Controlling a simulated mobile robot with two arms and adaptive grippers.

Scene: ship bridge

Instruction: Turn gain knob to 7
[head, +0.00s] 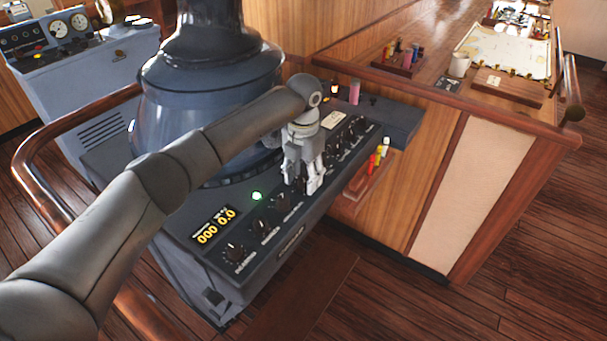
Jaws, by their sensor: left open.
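A dark console panel (215,258) carries a row of black knobs. The nearest knob (236,252) is at the front end, with another knob (262,226) and a further knob (283,201) behind it, and several more toward the far end. The labels are too small to read, so I cannot tell which is the gain knob or its setting. My left gripper (303,184) is open and points down over the middle of the row. It hides the part of the panel beneath it, and I cannot tell whether the fingers touch a knob. My right gripper is not in view.
An amber display (215,226) and a lit green lamp (256,196) sit on the panel. A large dark pedestal (205,100) rises behind my arm. A wooden rail (440,95) and cabinet stand to the right. A shelf with coloured markers (374,170) lies beside the console.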

